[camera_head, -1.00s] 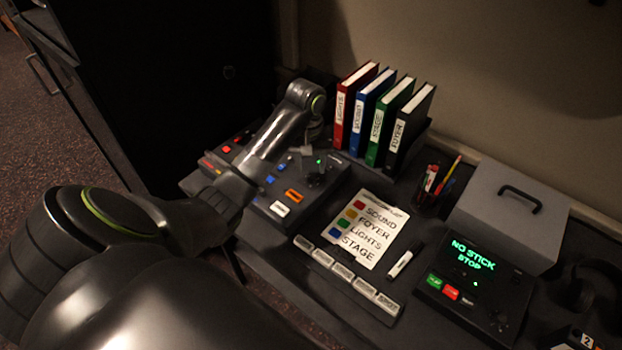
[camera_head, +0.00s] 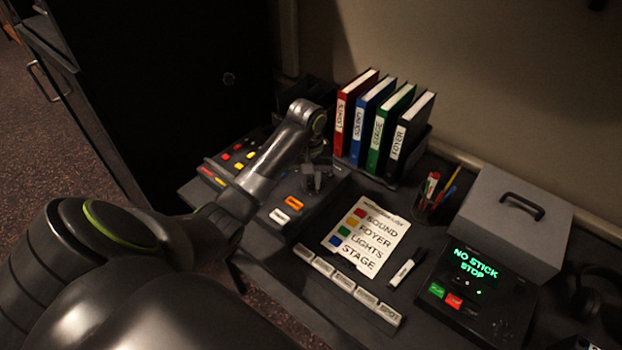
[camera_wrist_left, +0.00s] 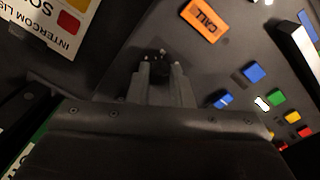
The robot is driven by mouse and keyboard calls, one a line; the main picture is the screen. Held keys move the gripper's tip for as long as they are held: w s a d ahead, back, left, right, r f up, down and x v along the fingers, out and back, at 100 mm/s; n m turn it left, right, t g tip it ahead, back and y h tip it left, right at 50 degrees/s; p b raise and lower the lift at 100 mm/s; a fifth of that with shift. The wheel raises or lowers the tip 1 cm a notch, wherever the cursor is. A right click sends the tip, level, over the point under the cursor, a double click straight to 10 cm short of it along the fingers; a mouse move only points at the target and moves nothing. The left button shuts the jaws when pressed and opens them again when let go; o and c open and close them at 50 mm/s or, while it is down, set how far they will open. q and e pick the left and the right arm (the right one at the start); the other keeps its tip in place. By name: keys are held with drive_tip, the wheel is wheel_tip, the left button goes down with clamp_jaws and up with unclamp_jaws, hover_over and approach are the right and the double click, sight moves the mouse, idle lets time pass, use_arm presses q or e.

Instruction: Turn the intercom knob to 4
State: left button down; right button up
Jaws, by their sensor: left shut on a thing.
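The intercom panel (camera_head: 260,222) is a dark sloped box at the left of the desk, with coloured buttons and an orange CALL button (camera_head: 294,203). The CALL button also shows in the left wrist view (camera_wrist_left: 204,20). My left gripper (camera_head: 312,183) reaches down onto the panel's right part. In the left wrist view its fingers (camera_wrist_left: 162,68) are close together, shut on the small dark knob (camera_wrist_left: 161,56), which is mostly hidden between the tips. The knob's pointer and scale cannot be read. The card headed "Intercom list" (camera_head: 365,235) lies right of the panel. My right gripper is not in view.
Red, blue, green and black binders (camera_head: 376,122) stand behind the panel, close to my left wrist. Labelled strips (camera_head: 345,283), a marker (camera_head: 402,272), a pen cup (camera_head: 430,205), a grey box (camera_head: 515,220) and a "NO STICK STOP" unit (camera_head: 470,290) lie to the right.

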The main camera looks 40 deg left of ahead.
use_arm(q)
drive_tip(key=shift+r+m+p, duration=0.2)
drive_tip(key=shift+m+p, duration=0.3)
drive_tip(key=shift+p, duration=0.25)
drive_tip(key=m+p, duration=0.4)
drive_tip(key=p, duration=0.2)
drive_tip(key=shift+r+m, duration=0.1)
drive_tip(key=shift+m, duration=0.3)
drive_tip(key=m+p, duration=0.3)
drive_tip(key=m, duration=0.1)
drive_tip(key=m+p, duration=0.2)
drive_tip(key=m, duration=0.1)
drive_tip(key=shift+g, duration=0.3)
drive_tip(key=m+p, duration=0.1)
drive_tip(key=m, duration=0.2)
drive_tip(key=shift+w+m+p, duration=0.1)
drive_tip(key=shift+m+p, duration=0.3)
drive_tip(key=m, duration=0.1)
drive_tip(key=m+p, duration=0.1)
drive_tip(key=m, duration=0.1)
drive_tip(key=shift+f+m, duration=0.2)
drive_tip(key=shift+m, duration=0.1)
drive_tip(key=shift+m+y+p, duration=0.3)
drive_tip(key=shift+m+p, duration=0.3)
drive_tip(key=shift+m, duration=1.2)
drive_tip(key=shift+f, duration=0.1)
